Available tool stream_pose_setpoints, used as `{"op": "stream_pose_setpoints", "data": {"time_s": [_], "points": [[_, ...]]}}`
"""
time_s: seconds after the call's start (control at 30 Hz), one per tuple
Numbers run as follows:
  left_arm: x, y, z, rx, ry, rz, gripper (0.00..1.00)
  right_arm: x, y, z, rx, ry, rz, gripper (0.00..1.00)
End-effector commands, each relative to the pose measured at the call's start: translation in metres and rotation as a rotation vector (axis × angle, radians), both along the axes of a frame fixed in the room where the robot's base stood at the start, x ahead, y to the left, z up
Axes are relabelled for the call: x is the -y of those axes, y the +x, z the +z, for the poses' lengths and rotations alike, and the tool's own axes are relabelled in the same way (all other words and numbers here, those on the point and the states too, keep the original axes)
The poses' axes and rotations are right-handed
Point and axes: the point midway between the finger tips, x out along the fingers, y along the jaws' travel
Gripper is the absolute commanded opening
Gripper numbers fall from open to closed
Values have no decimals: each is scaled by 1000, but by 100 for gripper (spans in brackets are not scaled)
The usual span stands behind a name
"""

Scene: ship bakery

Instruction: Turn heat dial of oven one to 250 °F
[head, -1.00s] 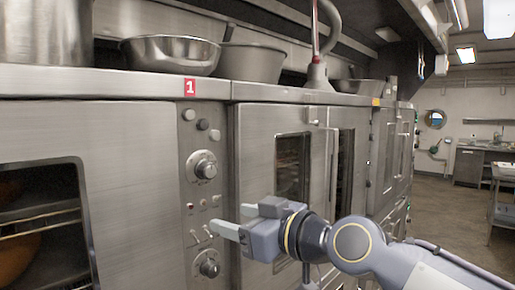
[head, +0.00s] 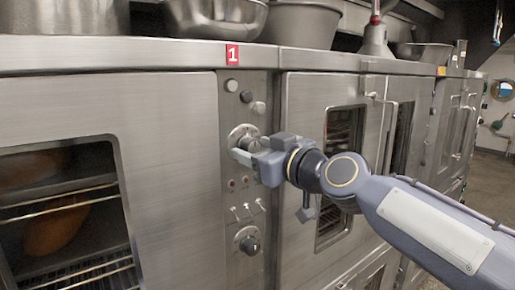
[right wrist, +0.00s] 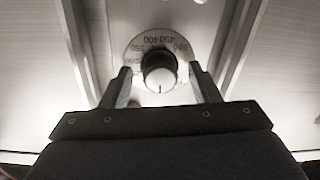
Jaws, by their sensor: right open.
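The heat dial (head: 243,134) of oven one is the upper large round knob on the control strip, below the red "1" label (head: 233,54). My right gripper (head: 241,150) is open at this dial and partly covers it in the head view. In the right wrist view, the dark knob (right wrist: 159,73) with a white pointer line sits between the tips of my open right gripper (right wrist: 161,80), with a gap showing on each side. My left gripper is not in view.
A second dial (head: 249,244) sits lower on the strip, with small switches (head: 246,212) between. Oven one's windowed door (head: 175,150) is to the left, another oven door (head: 308,120) to the right. Metal bowls (head: 215,17) stand on top.

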Motion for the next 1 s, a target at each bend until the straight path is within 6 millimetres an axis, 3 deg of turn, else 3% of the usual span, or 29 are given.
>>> {"op": "stream_pose_setpoints", "data": {"time_s": [0.17,0.5,1.0], "points": [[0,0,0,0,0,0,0,0,0,0,0,0,0,56],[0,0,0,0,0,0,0,0,0,0,0,0,0,13],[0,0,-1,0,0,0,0,1,0,-1,-79,107,-1,11]]}}
